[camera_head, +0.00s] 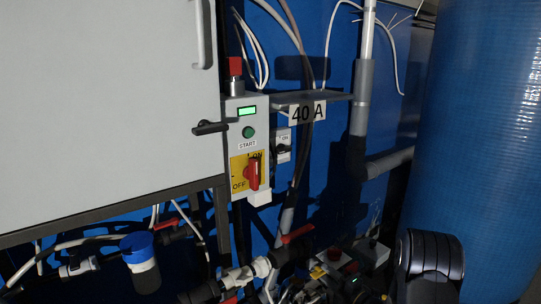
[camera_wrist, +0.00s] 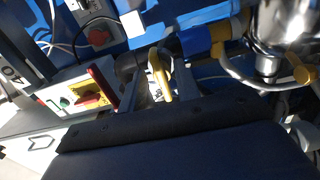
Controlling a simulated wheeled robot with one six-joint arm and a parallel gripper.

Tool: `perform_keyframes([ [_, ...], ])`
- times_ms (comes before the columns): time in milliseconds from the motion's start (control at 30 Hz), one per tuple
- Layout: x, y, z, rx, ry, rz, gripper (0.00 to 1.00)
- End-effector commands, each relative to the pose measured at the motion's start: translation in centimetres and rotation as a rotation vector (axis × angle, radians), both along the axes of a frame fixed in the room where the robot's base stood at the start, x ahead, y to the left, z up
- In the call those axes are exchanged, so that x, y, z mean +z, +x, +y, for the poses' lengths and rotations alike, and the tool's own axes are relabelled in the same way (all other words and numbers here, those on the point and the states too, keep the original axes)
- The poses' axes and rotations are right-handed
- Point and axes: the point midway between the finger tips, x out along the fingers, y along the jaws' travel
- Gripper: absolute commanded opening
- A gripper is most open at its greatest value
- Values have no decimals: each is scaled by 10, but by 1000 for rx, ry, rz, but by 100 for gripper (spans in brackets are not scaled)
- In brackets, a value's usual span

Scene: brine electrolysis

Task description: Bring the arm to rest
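In the wrist view, my gripper (camera_wrist: 157,84) shows as two grey fingers rising from a dark bar. There is a gap between them, and a yellow curved part (camera_wrist: 160,72) shows through it. I see nothing clearly held, so the gripper looks open. In the head view, a dark rounded part of my arm (camera_head: 430,256) stands at the lower right. My fingers cannot be made out there.
A control box (camera_head: 236,150) with a lit green display and red rotary switch (camera_head: 252,174) is beside a grey cabinet (camera_head: 105,105). A large blue cylinder (camera_head: 480,140) fills the right. Pipes and valves, including a red handle (camera_head: 298,234), crowd the bottom.

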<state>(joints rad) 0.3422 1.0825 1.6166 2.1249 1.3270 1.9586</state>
Motion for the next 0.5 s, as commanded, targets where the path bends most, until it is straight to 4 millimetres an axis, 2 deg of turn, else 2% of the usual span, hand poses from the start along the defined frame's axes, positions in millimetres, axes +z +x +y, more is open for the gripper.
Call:
perform_keyframes([
  [33, 0, 8, 8, 5, -2, -1, 31],
  [500, -1, 6, 5, -1, -348, -253, 31],
])
